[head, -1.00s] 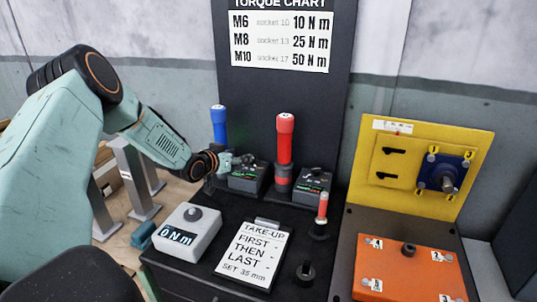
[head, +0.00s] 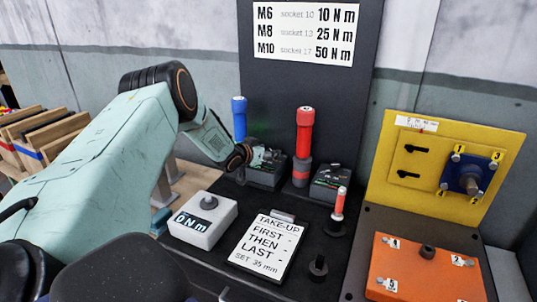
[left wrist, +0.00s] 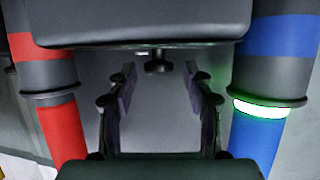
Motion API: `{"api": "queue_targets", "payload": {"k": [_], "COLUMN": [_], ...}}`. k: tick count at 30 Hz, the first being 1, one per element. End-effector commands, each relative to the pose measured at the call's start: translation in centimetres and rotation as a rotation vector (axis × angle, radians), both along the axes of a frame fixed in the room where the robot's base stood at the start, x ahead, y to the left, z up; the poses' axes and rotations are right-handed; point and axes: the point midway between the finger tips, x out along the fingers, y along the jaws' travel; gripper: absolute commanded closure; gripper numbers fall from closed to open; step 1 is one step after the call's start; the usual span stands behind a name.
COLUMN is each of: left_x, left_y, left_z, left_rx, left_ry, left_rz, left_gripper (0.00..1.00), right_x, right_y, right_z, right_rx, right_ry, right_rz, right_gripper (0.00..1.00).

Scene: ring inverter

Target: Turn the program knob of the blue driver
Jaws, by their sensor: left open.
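The blue driver (head: 239,118) stands upright behind its dark control box (head: 263,174) in the head view. My left gripper (head: 251,151) is at the top of this box, its fingers partly hidden by my wrist. In the left wrist view, the open fingers of my left gripper (left wrist: 160,88) stand on either side of the line to a small dark knob (left wrist: 157,67), with gaps on both sides. The knob projects from a dark box (left wrist: 140,22). The blue driver, with a glowing green ring, is also at the right there (left wrist: 257,140). My right gripper is not in view.
The red driver (head: 304,130) and its box (head: 330,185) stand to the right. A yellow panel (head: 428,190) and orange plate (head: 425,270) are farther right.

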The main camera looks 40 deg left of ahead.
Motion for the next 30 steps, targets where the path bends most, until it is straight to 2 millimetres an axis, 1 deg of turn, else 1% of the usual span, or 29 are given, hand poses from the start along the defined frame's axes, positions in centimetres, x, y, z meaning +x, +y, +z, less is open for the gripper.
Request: {"api": "queue_targets", "payload": {"k": [3,11,27,29,30], "left_x": [0.41,0.48,0.44,0.44,0.43], "left_y": [-0.16,-0.25,-0.23,-0.22,-0.22], "left_z": [-0.11,-0.07,-0.08,-0.09,-0.10], "left_rx": [0.001,0.000,0.000,0.000,0.000], "left_ry": [0.000,-0.001,-0.001,0.000,0.000], "left_rz": [-0.003,-0.002,-0.002,-0.002,-0.002], "left_gripper": [0.49,0.50,0.96,1.00,1.00], "right_x": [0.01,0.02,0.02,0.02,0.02], "right_y": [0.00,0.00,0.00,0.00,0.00], "right_z": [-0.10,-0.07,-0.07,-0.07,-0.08], "right_rx": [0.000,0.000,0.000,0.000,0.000], "right_ry": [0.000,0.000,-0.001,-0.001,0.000], "right_rz": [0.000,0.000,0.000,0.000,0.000], "right_gripper": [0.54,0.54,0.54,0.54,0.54]}}
